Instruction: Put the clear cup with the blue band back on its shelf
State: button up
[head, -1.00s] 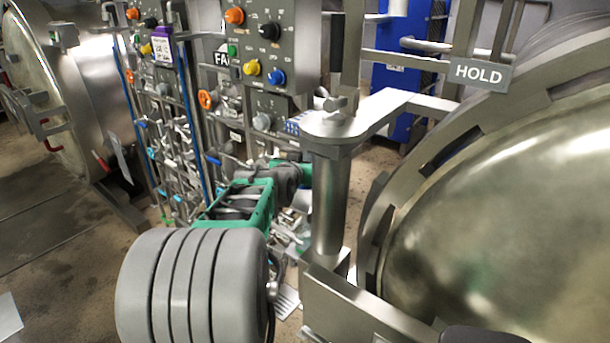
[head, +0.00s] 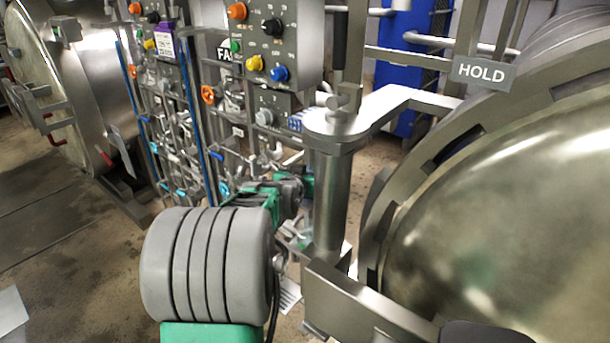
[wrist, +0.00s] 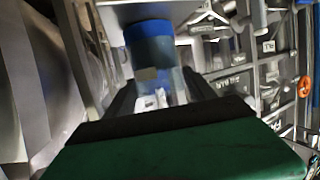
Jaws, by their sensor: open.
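The clear cup with the blue band (wrist: 149,42) shows in the wrist view, just beyond and partly between my fingers. Its blue band is toward the top of the picture and its see-through part is below. My gripper (wrist: 158,88) is open, with one dark finger on each side of the cup's lower part. I cannot tell whether a finger touches it. A pale flat panel (wrist: 160,11), possibly a shelf, lies behind the cup at the top; whether the cup rests on it is unclear.
A control panel (head: 268,40) with coloured knobs and a rack of pipes and valves stand beyond my arm. A large domed steel door (head: 520,210) and a metal hinge post (head: 328,205) are close on the right. Open floor (head: 70,240) lies at the left.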

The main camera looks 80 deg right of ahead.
jog(key=b+v, duration=0.2)
jog(key=v, duration=1)
jog(key=w+a+f+n+t+y, duration=0.2)
jog(key=w+a, duration=0.3)
jog(key=w, duration=0.3)
jog(key=w+a+f+n+t+y, duration=0.2)
jog(key=w+a+f, duration=0.15)
jog(key=w, duration=0.35)
jog(key=w+a+f+n+t+y, duration=0.1)
jog(key=w+a+n+y, duration=0.15)
jog(key=a, duration=0.35)
jog(key=w+a+f+n+y, duration=0.1)
jog(key=w+a, duration=0.3)
jog(key=a, duration=0.1)
jog(key=w+a+f+n+t+y, duration=0.1)
jog(key=w+a+f+n, duration=0.15)
jog(key=a, duration=0.35)
jog(key=s+a+f+n+g+y, duration=0.1)
jog(key=s+a+n+y, duration=0.1)
jog(key=a, duration=1)
jog(key=s+a+f+n+g+y, duration=0.2)
jog(key=a+n+y, duration=0.2)
jog(key=a, duration=0.9)
jog(key=shift+f+n+p, duration=0.2)
jog(key=shift+n+p, duration=0.1)
jog(key=shift+n, duration=0.9)
jog(key=shift+a, duration=0.1)
notch_tip(320, 180, up, 3)
jog(key=shift+w+p, duration=0.1)
jog(key=shift+p, duration=1.1)
